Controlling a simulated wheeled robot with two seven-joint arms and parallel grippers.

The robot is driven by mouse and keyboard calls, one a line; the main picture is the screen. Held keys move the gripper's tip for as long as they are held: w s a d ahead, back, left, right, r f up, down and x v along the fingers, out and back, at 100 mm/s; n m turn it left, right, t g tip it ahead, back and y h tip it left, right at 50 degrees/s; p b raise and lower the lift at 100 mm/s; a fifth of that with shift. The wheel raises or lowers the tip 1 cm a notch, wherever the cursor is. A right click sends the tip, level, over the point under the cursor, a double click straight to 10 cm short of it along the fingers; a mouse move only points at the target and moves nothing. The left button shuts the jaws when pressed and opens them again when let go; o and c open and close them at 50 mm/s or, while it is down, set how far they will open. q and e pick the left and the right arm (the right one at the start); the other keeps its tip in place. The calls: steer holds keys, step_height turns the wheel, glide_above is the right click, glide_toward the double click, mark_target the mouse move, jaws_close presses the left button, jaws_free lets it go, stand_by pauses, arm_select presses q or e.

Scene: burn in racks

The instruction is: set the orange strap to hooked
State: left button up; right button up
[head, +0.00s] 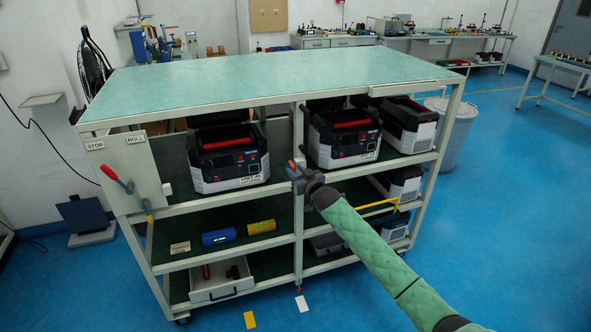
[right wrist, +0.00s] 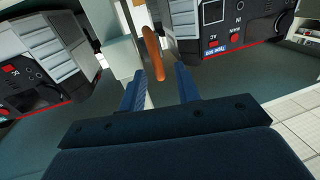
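The orange strap (head: 291,164) shows as a small orange piece at the cart's middle front post, level with the upper shelf. In the right wrist view the strap (right wrist: 152,52) is a long, narrow orange piece with a rounded end. My right gripper (head: 298,172) is at this post, right by the strap. In the right wrist view its two blue fingers (right wrist: 159,72) are apart, with the strap's lower end showing between or just beyond their tips. I cannot tell whether they touch it. Any hook is not clear to see. My left gripper is not in view.
The cart's green top (head: 260,80) lies above the gripper. Black-and-white units (head: 228,158) and (head: 343,137) stand on the upper shelf either side of the post. A red-handled lever (head: 117,180) is on the STOP/ROLL panel (head: 130,165). The blue floor at right is open.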

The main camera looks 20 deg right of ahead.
steer(key=shift+w+f, duration=0.1)
steer(key=shift+w, duration=0.3)
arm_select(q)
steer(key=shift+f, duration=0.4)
arm_select(e)
jaws_close()
steer(key=shift+a, duration=0.1)
